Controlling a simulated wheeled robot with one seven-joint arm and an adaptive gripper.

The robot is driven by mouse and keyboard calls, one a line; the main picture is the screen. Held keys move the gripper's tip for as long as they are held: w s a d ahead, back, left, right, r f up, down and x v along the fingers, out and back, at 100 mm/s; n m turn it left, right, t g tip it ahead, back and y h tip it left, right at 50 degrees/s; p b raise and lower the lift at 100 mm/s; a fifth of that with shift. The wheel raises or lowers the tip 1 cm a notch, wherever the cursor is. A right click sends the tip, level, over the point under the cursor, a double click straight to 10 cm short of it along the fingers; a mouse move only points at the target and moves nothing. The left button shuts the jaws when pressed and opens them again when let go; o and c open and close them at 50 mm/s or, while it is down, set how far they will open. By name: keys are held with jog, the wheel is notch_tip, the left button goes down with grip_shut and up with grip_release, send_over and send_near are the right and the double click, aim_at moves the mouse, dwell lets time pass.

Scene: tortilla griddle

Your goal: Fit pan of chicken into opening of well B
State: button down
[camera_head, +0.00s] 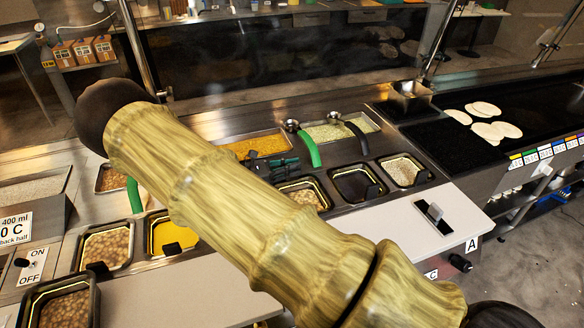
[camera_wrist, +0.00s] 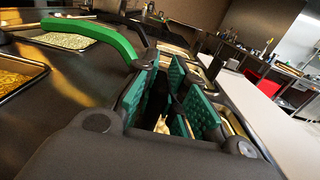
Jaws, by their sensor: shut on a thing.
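A dark-rimmed pan with light brown pieces (camera_head: 303,193), which looks like the pan of chicken, sits in the middle of the counter row. My gripper (camera_head: 284,167) is at this pan's back left edge, its dark fingers low over the rim. In the wrist view my gripper's green-padded fingers (camera_wrist: 168,115) are close together; what lies between them is mostly hidden. To the right is a dark, empty-looking opening (camera_head: 356,185) with a yellowish rim. No B label is readable, so I cannot tell which well is B.
A pan of pale food (camera_head: 403,170) is right of the dark opening. Behind are trays of yellow (camera_head: 258,147) and pale green food (camera_head: 340,131), with a green-handled ladle (camera_head: 310,149) and a black-handled one (camera_head: 357,136). A white board (camera_head: 400,225) lies in front. My arm hides the middle.

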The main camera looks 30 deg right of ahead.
jog(key=shift+f, duration=0.1)
dwell(0.3)
jog(key=c, duration=1.3)
grip_release()
jog(key=shift+o, duration=0.2)
jog(key=shift+a, duration=0.1)
jog(key=shift+v, duration=3.9)
